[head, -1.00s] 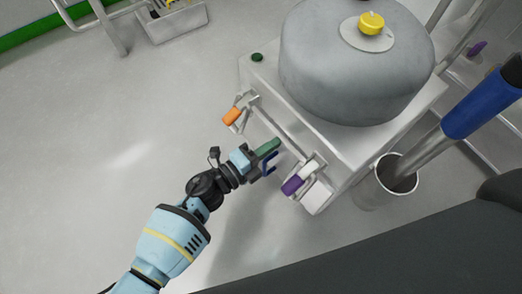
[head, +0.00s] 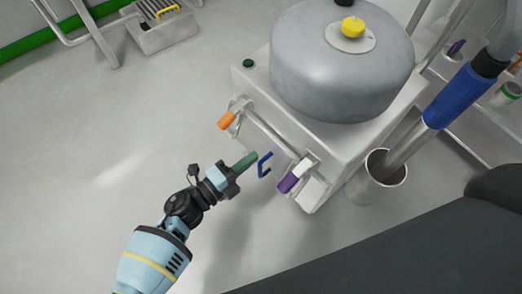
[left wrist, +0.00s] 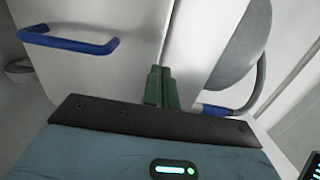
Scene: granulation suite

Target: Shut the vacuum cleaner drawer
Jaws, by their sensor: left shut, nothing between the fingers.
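The vacuum cleaner has a pale boxy base (head: 322,148) with a grey drum (head: 340,75) on top. Its blue drawer handle (head: 264,165) sticks out of the front, between an orange-gripped latch and a purple-gripped one. In the left wrist view the handle (left wrist: 68,42) crosses a pale front panel (left wrist: 105,72) at upper left. I cannot tell how far out the drawer stands. My left gripper (head: 246,161) is shut and empty, just left of the handle and apart from it. Its green fingers (left wrist: 161,88) also show in the wrist view. My right gripper is out of view.
The orange latch grip (head: 227,120) and purple latch grip (head: 288,183) flank the front. A blue-sleeved tube (head: 460,95) stands in a pale round cup (head: 376,185) at right. A metal box (head: 170,32) stands at upper left. The floor at left is clear.

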